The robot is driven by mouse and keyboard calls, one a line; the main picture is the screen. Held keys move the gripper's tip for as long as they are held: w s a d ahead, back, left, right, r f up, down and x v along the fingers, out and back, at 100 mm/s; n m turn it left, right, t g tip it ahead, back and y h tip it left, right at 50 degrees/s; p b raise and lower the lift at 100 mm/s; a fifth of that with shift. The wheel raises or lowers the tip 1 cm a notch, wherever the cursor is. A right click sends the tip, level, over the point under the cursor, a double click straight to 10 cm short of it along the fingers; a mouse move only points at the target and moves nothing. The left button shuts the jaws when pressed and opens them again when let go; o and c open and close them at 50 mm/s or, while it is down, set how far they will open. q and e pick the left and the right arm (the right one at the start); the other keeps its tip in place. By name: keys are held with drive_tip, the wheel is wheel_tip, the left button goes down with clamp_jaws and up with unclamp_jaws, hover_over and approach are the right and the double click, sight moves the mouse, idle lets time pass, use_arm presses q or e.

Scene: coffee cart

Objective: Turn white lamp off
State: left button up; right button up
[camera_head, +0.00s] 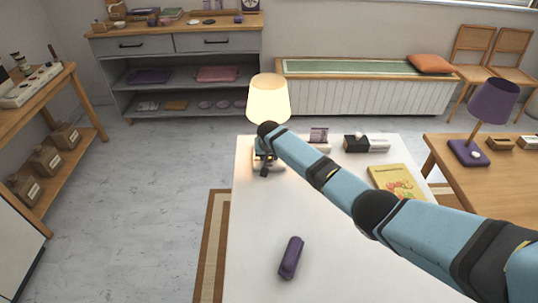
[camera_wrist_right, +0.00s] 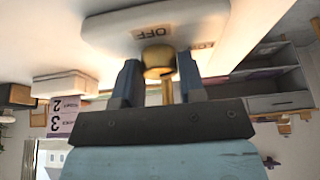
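The white lamp (camera_head: 269,98) stands lit at the far left corner of the white table, its cream shade glowing. My right arm reaches over the table to the lamp's foot. My right gripper (camera_head: 264,166) is low at the foot, partly hidden by my wrist. In the right wrist view the lamp's pale base (camera_wrist_right: 105,30) carries an OFF label (camera_wrist_right: 152,31). A brass knob (camera_wrist_right: 158,60) sits between the two fingertips of the right gripper (camera_wrist_right: 160,68). The fingers flank it closely; whether they press on it is unclear. My left gripper is not in view.
A purple case (camera_head: 291,257) lies on the near white table (camera_head: 255,225). A yellow book (camera_head: 397,183) and a black-and-white box (camera_head: 366,143) lie to the right, near my arm. An unlit purple lamp (camera_head: 494,100) stands on the wooden table. Floor to the left is clear.

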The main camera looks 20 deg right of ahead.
drive_tip(key=c, duration=0.4)
drive_tip(key=shift+r+n+y+p, duration=0.15)
drive_tip(key=shift+n+y+p, duration=0.15)
drive_tip(key=shift+n+p, duration=0.35)
drive_tip(key=shift+n, duration=0.45)
drive_tip(key=shift+n+y, duration=0.3)
drive_tip(key=shift+n, duration=0.1)
drive_tip(key=o, duration=0.9)
